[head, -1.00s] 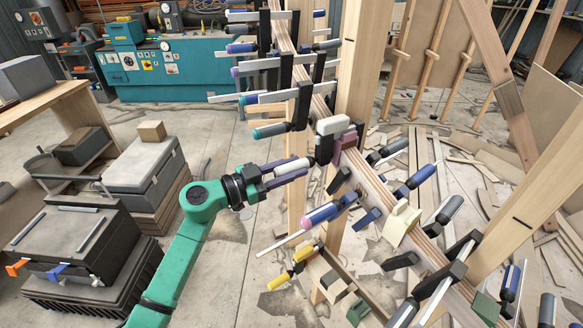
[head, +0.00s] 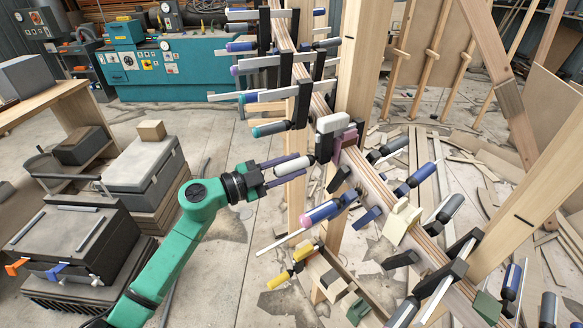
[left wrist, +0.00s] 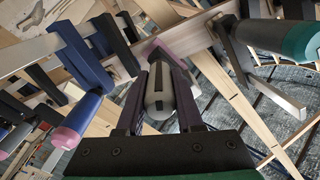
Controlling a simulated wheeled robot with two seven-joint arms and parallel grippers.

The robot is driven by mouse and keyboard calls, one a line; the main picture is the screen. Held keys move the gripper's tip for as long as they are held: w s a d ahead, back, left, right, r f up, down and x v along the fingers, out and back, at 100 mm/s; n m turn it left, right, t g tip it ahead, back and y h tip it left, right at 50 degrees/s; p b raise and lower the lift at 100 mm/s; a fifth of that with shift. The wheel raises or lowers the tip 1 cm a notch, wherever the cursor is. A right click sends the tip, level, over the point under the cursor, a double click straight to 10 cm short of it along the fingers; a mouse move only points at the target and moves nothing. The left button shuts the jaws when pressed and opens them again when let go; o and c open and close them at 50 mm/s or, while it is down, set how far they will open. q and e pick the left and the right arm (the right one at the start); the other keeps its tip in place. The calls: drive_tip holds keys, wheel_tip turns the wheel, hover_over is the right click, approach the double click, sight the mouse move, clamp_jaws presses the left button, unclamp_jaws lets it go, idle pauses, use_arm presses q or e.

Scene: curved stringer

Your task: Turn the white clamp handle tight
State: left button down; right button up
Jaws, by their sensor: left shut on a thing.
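The white clamp handle (head: 292,166) points left from its clamp on the curved wooden stringer (head: 372,183). A white block and a pinkish pad (head: 346,148) sit by the stringer at that clamp. My left gripper (head: 292,168) comes in from the left on the green arm, its dark fingers shut on the handle. In the left wrist view the handle (left wrist: 158,92) lies between the two fingers, its end pointing toward the camera. The handle's far end, by the clamp screw, is partly hidden there. My right gripper is not in view.
Other clamps crowd close by: a blue-and-pink handle (head: 320,212) just below, yellow handles (head: 291,268) lower, and a teal-tipped handle (head: 270,129) above. A wooden post (head: 357,70) stands behind.

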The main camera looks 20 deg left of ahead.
use_arm(q)
drive_tip(key=m+b, duration=0.1)
drive_tip(key=m, duration=0.2)
drive_tip(key=shift+f, duration=0.15)
drive_tip(key=m+b, duration=0.2)
drive_tip(key=m, duration=0.1)
drive_tip(key=shift+m, duration=0.3)
drive_tip(key=m+b, duration=0.2)
drive_tip(key=m, duration=0.1)
drive_tip(key=shift+m+b, duration=0.3)
drive_tip(key=shift+b, duration=0.05)
drive_tip(key=m+b, duration=0.3)
drive_tip(key=shift+f+m, duration=0.1)
drive_tip(key=shift+m, duration=0.3)
drive_tip(key=m+b, duration=0.7)
drive_tip(key=m, duration=0.1)
drive_tip(key=shift+b, duration=0.3)
drive_tip(key=m+b, duration=0.2)
drive_tip(key=m, duration=0.1)
drive_tip(key=shift+b, duration=0.4)
drive_tip(key=shift+r+m+b, duration=0.2)
drive_tip(key=shift+m+b, duration=0.6)
drive_tip(key=shift+m, duration=0.6)
